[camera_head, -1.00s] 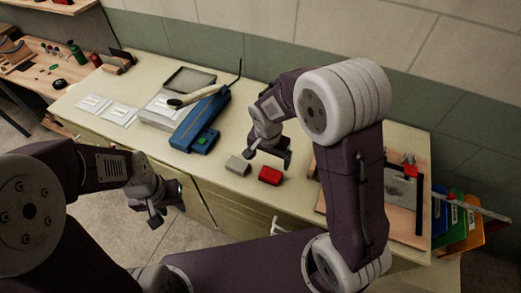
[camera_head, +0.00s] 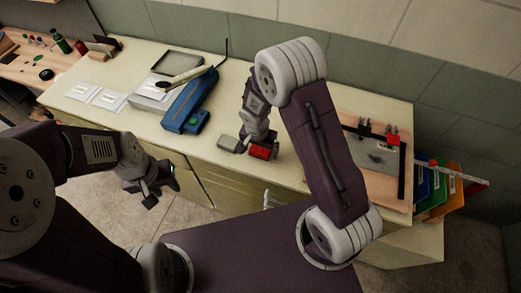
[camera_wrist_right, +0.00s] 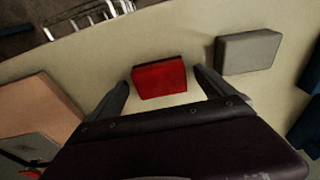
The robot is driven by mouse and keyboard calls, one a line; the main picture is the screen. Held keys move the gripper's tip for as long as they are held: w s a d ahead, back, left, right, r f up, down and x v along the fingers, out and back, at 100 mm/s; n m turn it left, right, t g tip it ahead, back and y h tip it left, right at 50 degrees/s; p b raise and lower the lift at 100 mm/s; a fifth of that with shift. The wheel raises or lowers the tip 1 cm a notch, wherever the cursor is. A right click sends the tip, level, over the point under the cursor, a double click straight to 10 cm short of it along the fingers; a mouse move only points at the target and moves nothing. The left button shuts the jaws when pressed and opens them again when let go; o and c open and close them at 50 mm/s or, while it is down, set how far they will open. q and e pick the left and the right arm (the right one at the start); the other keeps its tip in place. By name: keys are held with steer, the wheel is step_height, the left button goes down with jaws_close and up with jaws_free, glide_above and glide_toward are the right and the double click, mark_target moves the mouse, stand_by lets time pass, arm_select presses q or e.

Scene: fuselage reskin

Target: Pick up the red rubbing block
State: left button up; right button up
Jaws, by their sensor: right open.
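The red rubbing block (camera_head: 260,152) lies on the cream worktop near its front edge. In the right wrist view the red block (camera_wrist_right: 160,78) shows between and just beyond the tips of my right gripper (camera_wrist_right: 163,88). That gripper is open, with one finger to each side of the block; I cannot tell whether either touches it. In the head view my right gripper (camera_head: 257,143) is down at the block and partly hides it. My left gripper (camera_head: 153,190) is off the front of the worktop, well away from the block; its finger gap is too small to read.
A grey block (camera_head: 228,143) lies just left of the red one and also shows in the right wrist view (camera_wrist_right: 248,51). A blue tool case (camera_head: 190,105) stands further left. A board with a metal plate (camera_head: 376,155) lies to the right.

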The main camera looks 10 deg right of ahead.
mark_target(260, 149)
steer(key=shift+w+f, duration=0.15)
steer(key=shift+w, duration=0.1)
steer(key=shift+s, duration=0.3)
steer(key=c, duration=1.3)
steer(key=shift+w, duration=0.15)
steer(key=shift+c, duration=0.8)
steer(key=shift+r, duration=0.7)
step_height(260, 149, up, 3)
steer(key=shift+f, duration=0.1)
steer(key=s+d+r+b, duration=0.1)
steer(key=s+d+r, duration=0.6)
steer(key=d, duration=0.2)
steer(key=shift+d, duration=0.25)
